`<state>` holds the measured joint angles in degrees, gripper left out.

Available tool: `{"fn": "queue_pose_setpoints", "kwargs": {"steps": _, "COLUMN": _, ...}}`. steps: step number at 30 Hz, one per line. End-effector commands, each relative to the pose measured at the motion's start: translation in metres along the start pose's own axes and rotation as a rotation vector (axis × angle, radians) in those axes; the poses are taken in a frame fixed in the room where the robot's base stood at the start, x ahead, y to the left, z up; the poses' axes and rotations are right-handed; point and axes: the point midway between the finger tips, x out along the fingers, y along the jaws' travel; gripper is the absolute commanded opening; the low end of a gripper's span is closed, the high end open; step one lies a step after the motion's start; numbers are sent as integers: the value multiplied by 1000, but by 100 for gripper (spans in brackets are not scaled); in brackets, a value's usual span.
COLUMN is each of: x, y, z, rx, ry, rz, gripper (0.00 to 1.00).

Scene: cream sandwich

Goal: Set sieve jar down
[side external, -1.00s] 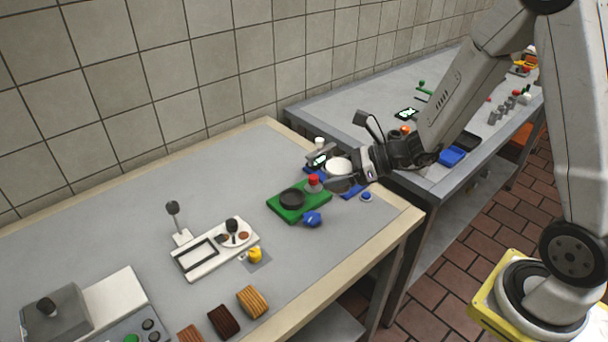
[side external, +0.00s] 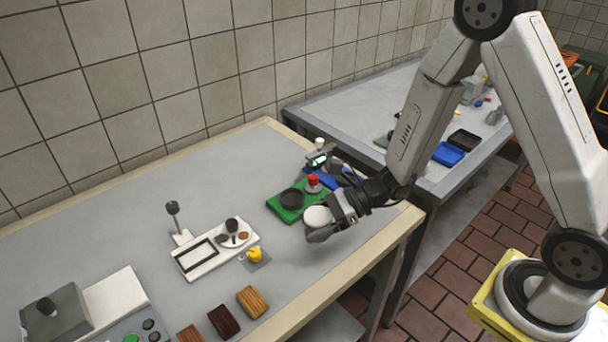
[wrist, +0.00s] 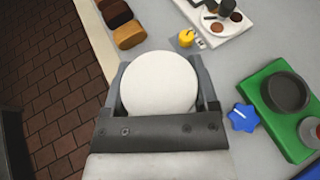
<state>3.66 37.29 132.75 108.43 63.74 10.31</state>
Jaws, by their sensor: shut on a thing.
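The sieve jar shows as a white round top (side external: 317,217) in the side view, and as a white disc (wrist: 160,84) in the wrist view. My gripper (side external: 325,227) is shut on it, with a dark finger on each side in the wrist view (wrist: 161,88). The jar is over the front right part of the near table (side external: 150,205), just in front of the green tray. Its lower part is hidden, so I cannot tell whether it touches the table.
The green tray (side external: 277,209) holds a black dish (side external: 292,198) and a red-capped jar (side external: 313,183). A blue star-shaped knob (wrist: 243,117) lies beside the tray. A white board (side external: 190,268), a yellow item (side external: 255,254) and wooden blocks (side external: 252,301) stand to the left. Grey tabletop between is clear.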

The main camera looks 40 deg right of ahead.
Motion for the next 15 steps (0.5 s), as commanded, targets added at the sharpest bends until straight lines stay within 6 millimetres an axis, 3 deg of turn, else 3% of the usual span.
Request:
{"fn": "queue_pose_setpoints", "kwargs": {"steps": 6, "x": 14, "y": 16, "z": -7, "rx": -25, "ry": -3, "rz": 62, "gripper": 14}}
{"fn": "queue_pose_setpoints", "kwargs": {"steps": 15, "x": 17, "y": 17, "z": -12, "rx": -25, "ry": -3, "rz": 64, "gripper": 14}}
